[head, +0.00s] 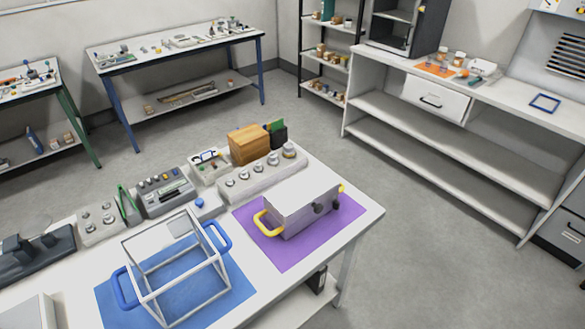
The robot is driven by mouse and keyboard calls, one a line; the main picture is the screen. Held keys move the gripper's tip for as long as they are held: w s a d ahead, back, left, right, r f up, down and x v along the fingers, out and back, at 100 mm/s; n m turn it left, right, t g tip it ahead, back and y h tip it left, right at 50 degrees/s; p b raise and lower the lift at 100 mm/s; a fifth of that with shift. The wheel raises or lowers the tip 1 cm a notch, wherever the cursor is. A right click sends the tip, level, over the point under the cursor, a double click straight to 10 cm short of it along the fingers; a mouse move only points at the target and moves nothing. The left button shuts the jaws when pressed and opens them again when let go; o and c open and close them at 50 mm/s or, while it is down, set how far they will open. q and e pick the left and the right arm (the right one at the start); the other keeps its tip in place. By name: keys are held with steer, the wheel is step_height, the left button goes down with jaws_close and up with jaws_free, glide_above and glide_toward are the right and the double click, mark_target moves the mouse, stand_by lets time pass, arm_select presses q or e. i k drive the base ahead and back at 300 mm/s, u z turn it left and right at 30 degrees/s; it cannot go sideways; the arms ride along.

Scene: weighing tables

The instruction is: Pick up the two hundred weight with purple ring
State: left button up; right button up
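Several metallic weights stand in a row in a light grey block (262,178) at the back of the near white table (365,213). The largest-looking weight (289,150) is at the right end, and a smaller one (230,183) is at the left end. A second grey block (101,235) to the left also holds several small weights (107,205). I cannot make out a purple ring or markings on any weight at this size. Neither of my grippers is in view.
A white box with yellow handles (297,207) sits on a purple mat (284,262), in front of the weight block. An open white frame with blue handles (207,292) stands on a blue mat (112,312). A wooden box (249,144) stands behind. Floor (400,270) is clear rightward.

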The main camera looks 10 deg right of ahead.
mark_target(258, 168)
steer(key=z, duration=2.1)
steer(key=i, duration=3.45)
steer(key=u, duration=3.1)
steer(key=i, duration=3.05)
